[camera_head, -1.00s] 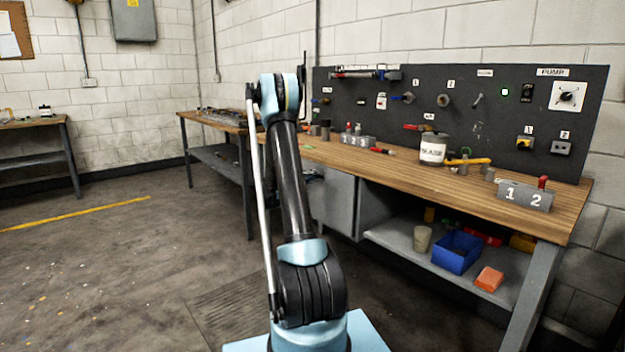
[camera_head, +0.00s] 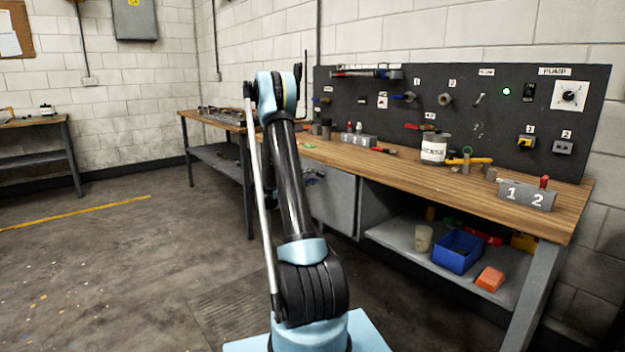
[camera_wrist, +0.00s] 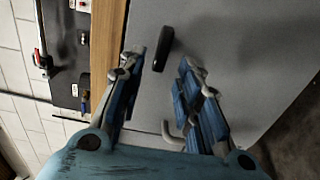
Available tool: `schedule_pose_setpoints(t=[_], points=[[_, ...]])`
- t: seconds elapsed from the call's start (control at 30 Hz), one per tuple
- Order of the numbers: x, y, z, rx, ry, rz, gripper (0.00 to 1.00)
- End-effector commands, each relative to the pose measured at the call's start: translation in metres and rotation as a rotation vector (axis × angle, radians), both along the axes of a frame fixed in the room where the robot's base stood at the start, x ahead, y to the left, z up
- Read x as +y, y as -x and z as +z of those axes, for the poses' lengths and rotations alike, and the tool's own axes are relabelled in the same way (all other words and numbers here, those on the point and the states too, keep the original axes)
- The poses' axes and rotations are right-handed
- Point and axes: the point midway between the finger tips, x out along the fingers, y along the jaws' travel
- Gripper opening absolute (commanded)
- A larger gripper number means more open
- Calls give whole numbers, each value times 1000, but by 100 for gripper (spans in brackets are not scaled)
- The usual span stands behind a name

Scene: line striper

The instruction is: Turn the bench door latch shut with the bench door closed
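The grey bench door (camera_head: 335,203) is under the wooden bench top and looks flush with the front, though my arm covers part of it. In the wrist view the door face (camera_wrist: 215,30) fills the middle. A black latch handle (camera_wrist: 163,48) stands on it, slanting slightly. My gripper (camera_wrist: 161,68) is open, with one finger on each side of the lower end of the latch. I cannot tell whether either finger touches it. A pale curved metal handle (camera_wrist: 172,135) shows between the fingers, nearer my palm. My gripper is hidden behind my arm in the head view.
The bench top edge (camera_wrist: 106,40) runs close to the left finger in the wrist view. An open shelf with a blue bin (camera_head: 457,250) and an orange block (camera_head: 490,279) lies right of the door. The black tool panel (camera_head: 455,100) stands behind the bench. Floor at left is clear.

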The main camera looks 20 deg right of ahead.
Motion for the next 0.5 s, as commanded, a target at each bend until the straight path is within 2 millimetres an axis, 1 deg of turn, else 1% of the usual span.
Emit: schedule_pose_setpoints(t=[0.03,0.3,0.4,0.5], points=[[11,3,0,0,0,4,32],[59,20,-1,1,-1,4,32],[73,25,-1,1,-1,3,32],[83,29,-1,1,-1,3,32]])
